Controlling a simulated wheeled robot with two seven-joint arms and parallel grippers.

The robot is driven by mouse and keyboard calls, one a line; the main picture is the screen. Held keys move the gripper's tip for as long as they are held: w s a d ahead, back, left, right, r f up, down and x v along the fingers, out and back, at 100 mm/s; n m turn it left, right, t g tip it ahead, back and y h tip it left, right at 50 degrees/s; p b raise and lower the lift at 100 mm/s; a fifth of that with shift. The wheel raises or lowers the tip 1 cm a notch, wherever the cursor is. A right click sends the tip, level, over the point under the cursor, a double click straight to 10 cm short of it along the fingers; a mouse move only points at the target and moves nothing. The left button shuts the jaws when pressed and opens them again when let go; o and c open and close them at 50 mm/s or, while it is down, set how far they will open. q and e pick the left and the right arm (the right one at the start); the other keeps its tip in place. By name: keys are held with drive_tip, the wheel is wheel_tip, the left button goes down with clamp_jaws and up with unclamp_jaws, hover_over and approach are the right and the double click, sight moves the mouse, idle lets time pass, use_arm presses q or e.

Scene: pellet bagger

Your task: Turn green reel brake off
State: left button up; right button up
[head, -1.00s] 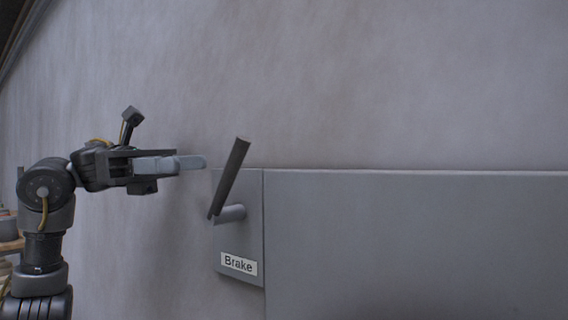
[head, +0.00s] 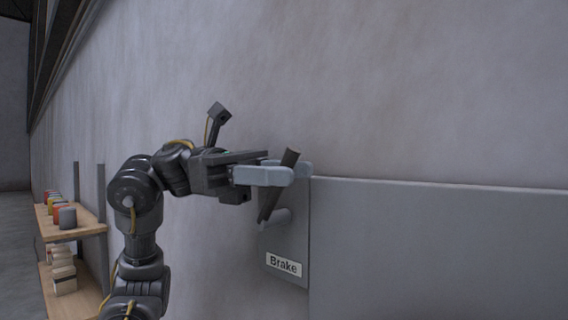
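The brake lever (head: 269,204) is a dark bar on a light grey pivot pin, tilted with its top to the right. It is mounted on a grey plate (head: 297,225) with a white "Brake" label (head: 284,265). My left gripper (head: 297,172) is at the lever's upper part. One pale finger passes in front of the lever and the other shows behind it, so the lever stands between them. The fingers look apart; I cannot see whether they touch the lever. The near finger hides the lever's middle. No green shows on the lever or plate. My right gripper is out of view.
A large grey panel (head: 430,250) extends to the right of the brake plate. A plain grey wall (head: 420,90) rises behind and above. At the far left, a wooden shelf (head: 85,232) holds several small coloured containers and stacked pale items.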

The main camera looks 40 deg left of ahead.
use_arm(q)
drive_tip(key=shift+w+d, duration=0.1)
drive_tip(key=shift+d, duration=0.1)
clamp_jaws()
